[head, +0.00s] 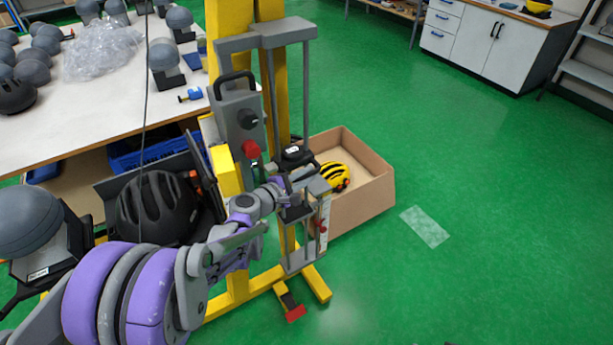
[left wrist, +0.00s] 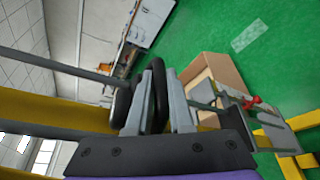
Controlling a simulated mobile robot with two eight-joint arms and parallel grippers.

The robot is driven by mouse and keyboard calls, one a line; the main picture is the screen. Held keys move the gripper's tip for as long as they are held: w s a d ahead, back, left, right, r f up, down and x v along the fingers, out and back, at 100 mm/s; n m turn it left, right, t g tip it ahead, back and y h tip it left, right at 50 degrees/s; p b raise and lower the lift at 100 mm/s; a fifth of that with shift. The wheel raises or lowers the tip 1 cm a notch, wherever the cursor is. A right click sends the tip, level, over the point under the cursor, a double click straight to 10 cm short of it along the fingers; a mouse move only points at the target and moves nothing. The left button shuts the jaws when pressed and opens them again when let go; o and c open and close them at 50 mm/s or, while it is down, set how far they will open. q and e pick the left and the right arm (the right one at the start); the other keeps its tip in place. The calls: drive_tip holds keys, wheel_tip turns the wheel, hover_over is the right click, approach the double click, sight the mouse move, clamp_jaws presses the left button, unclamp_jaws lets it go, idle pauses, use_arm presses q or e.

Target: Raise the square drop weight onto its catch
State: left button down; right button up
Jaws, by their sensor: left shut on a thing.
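The drop tower (head: 229,30) has yellow posts and grey guide rails. A grey carriage with the square weight (head: 318,186) hangs low between the rails, with a black handle (head: 297,155) at its top. My left gripper (head: 298,180) reaches in from the left at the handle. In the left wrist view my left gripper (left wrist: 160,108) has its two grey fingers closed around a black loop of the handle (left wrist: 158,92). The catch cannot be made out for certain. My right gripper is out of view.
A grey control box (head: 238,125) with a red knob stands just left of the rails. A cardboard box (head: 362,200) with a yellow helmet (head: 333,177) stands behind the carriage. A table (head: 100,110) is at left.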

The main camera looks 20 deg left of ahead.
use_arm(q)
drive_tip(key=shift+r, duration=0.1)
drive_tip(key=c, duration=0.8)
unclamp_jaws()
drive_tip(key=shift+w, duration=0.15)
drive_tip(key=v, duration=1.1)
